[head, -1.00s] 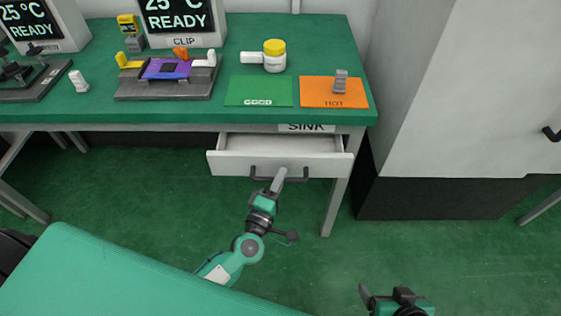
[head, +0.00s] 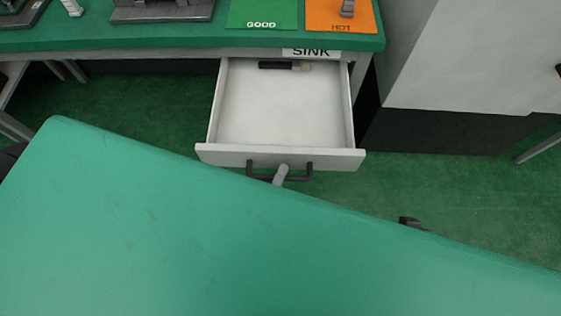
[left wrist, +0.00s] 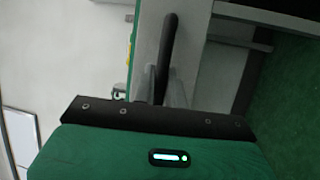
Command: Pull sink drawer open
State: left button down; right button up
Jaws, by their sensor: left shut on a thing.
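The sink drawer (head: 285,120) stands well out from under the bench, its white inside showing. Its dark bar handle (head: 298,178) crosses the front panel. In the left wrist view, the black handle (left wrist: 167,50) runs down between the fingers of the left gripper (left wrist: 165,92). A small dark part of my right gripper (head: 411,222) shows right of the drawer; its jaws are hidden.
A dark tool with a pale end (head: 285,66) lies at the back of the drawer. The SINK label (head: 311,51) is on the bench (head: 120,39) edge above. A white cabinet (head: 470,60) stands to the right, with green floor between.

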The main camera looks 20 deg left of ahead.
pick_arm(q)
jog(key=shift+s, duration=0.15)
jog(key=c, duration=1.5)
grip_release()
jog(key=shift+o, duration=0.2)
jog(key=v, duration=1.3)
jog(key=shift+s, duration=0.4)
pick_arm(e)
jog(key=shift+w+a+f+t, duration=0.15)
jog(key=shift+w+a+t, duration=0.15)
jog(key=shift+w+a, duration=0.15)
pick_arm(q)
jog(key=shift+f, duration=0.1)
pick_arm(e)
jog(key=shift+s, duration=0.15)
